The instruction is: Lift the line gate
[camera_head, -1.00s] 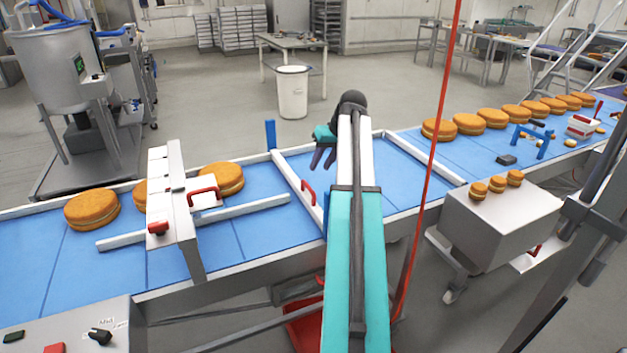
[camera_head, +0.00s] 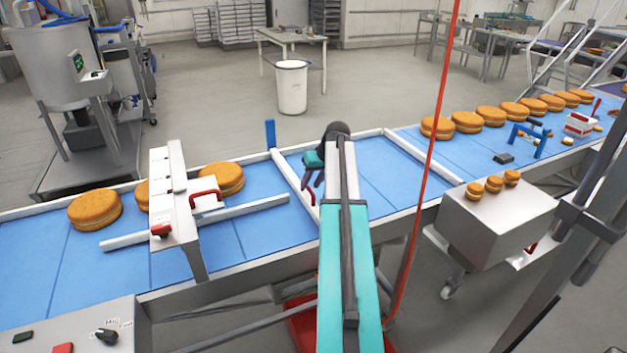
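The line gate (camera_head: 290,172) is a white bar lying across the blue conveyor, with a blue post at its far end. Its red handle (camera_head: 308,191) stands on the bar near the middle of the belt. My gripper (camera_head: 312,184) hangs just above and beside this handle, its dark fingers pointing down with a gap between them. It looks open, and I see nothing held. The fingers overlap part of the handle in the picture, so I cannot tell whether they touch it. My teal arm hides the gate's near end.
Filled rounds (camera_head: 95,208) sit on the belt to the left, beside a white box-like station (camera_head: 172,200) with its own red handle. More rounds line the belt at right. A red cord (camera_head: 428,170) hangs right of my arm. The belt between is clear.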

